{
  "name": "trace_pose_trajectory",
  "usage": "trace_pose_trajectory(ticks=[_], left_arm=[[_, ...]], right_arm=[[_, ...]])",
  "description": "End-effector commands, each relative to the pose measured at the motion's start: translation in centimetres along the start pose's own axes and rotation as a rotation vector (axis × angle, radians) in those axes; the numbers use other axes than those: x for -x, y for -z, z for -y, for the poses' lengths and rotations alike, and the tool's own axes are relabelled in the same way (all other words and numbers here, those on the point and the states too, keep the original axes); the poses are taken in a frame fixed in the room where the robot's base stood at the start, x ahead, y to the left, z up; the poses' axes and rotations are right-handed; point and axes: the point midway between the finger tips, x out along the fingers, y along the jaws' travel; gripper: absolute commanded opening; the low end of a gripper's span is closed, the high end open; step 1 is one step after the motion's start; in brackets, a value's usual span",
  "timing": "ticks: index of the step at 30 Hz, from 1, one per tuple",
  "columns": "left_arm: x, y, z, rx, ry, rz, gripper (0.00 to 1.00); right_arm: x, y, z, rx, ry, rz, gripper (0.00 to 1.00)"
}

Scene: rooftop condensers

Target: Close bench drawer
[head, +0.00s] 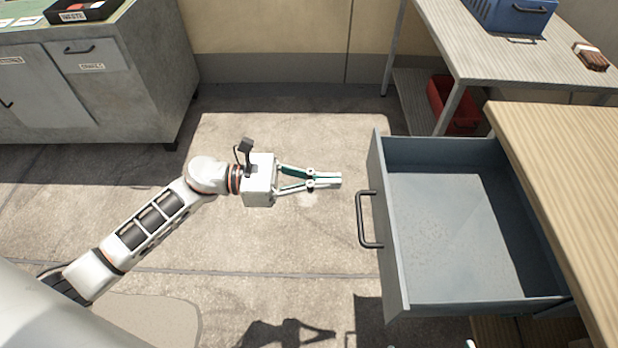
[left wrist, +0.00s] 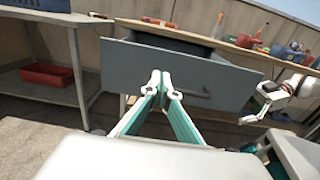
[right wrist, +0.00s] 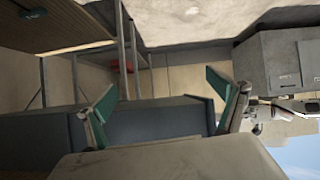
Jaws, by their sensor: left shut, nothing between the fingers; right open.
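The bench drawer (head: 465,225) is grey-blue, pulled well out from the wood-topped bench (head: 575,150), and looks empty. Its front panel carries a dark bar handle (head: 365,220) and faces my left arm. My left gripper (head: 335,181) is shut and empty, pointing at the drawer front with a gap between. In the left wrist view, the shut fingertips (left wrist: 161,78) overlap the drawer front (left wrist: 215,82). My right gripper (right wrist: 165,95) is open and empty; a grey-blue surface, probably the drawer (right wrist: 150,122), shows beyond its fingers. It also appears at the right of the left wrist view (left wrist: 258,103).
A slatted table (head: 500,50) at the back right holds a blue crate (head: 515,14), with a red bin (head: 452,103) on its lower shelf. A grey cabinet (head: 130,90) stands at the back left. The floor before the drawer is clear.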

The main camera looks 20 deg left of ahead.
Motion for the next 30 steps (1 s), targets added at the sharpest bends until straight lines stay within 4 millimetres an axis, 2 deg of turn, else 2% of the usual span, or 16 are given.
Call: trace_pose_trajectory(ticks=[1, 6, 12, 17, 30], left_arm=[[-1.2, -0.3, 0.0, -0.002, 0.001, 0.005, 0.00], [-4.2, -0.2, 0.0, 0.000, 0.000, 0.004, 0.00], [-6.5, 0.0, 0.0, 0.002, -0.001, 0.003, 0.00], [-7.2, 0.1, 0.0, 0.003, -0.001, 0.000, 0.00], [-7.5, 0.1, 0.0, 0.003, -0.001, 0.000, 0.00]], right_arm=[[0.0, 0.1, -0.1, 0.002, -0.001, -0.001, 0.94], [0.1, -0.1, -0.2, 0.005, -0.003, 0.004, 0.94], [0.2, -0.5, -0.1, 0.004, -0.002, 0.012, 0.94], [0.3, -0.7, 0.0, 0.003, -0.001, 0.016, 0.94], [0.1, -0.5, -0.1, 0.004, -0.001, 0.011, 0.94]])
